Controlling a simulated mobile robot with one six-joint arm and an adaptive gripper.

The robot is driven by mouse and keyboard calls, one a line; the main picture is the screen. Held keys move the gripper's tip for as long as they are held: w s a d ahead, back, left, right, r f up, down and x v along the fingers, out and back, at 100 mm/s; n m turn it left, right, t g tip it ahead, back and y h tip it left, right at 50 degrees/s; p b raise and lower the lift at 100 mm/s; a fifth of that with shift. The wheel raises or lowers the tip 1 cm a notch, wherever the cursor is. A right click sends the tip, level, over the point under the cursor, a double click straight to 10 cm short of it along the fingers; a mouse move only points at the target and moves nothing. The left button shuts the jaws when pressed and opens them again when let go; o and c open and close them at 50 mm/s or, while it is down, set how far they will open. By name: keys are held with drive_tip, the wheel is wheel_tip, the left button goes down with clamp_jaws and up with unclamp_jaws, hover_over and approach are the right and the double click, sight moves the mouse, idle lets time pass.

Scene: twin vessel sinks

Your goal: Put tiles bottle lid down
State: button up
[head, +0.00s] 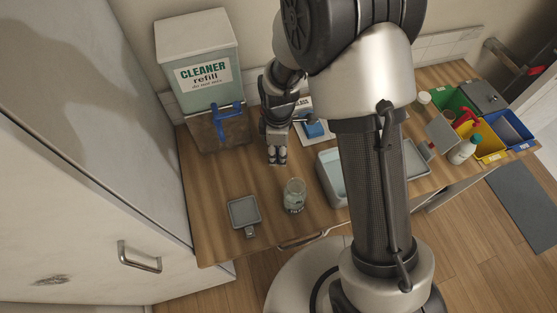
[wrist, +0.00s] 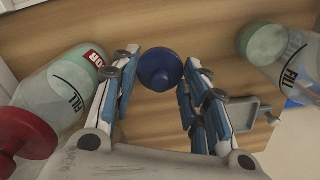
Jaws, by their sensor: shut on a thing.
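My gripper (head: 277,158) points down over the left part of the wooden counter in the head view. In the wrist view, its fingers (wrist: 163,68) are shut on a round blue lid (wrist: 160,70) with a raised middle. The lid is not clearly visible in the head view, so its height above the counter is hard to judge. A clear labelled bottle (head: 293,197) stands upright on the counter, in front of and slightly right of my gripper. No lid shows on it. Its label is too small to read surely.
A grey square tray (head: 243,211) lies near the counter's front edge. The cleaner refill dispenser (head: 200,85) stands at the back left. A bottle with a red cap (wrist: 25,135) and another bottle (wrist: 290,60) flank my fingers in the wrist view. Coloured bins (head: 488,145) are far right.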

sight(278, 159)
wheel_tip(278, 159, down, 5)
drive_tip(key=shift+f+b, duration=0.1)
drive_tip(key=shift+b, duration=0.5)
drive_tip(key=shift+o, duration=1.2)
drive_tip(key=o, duration=0.5)
drive_tip(key=shift+c, duration=0.2)
wheel_tip(278, 159, up, 12)
drive_tip(key=p, duration=0.3)
drive_tip(key=shift+r, duration=0.2)
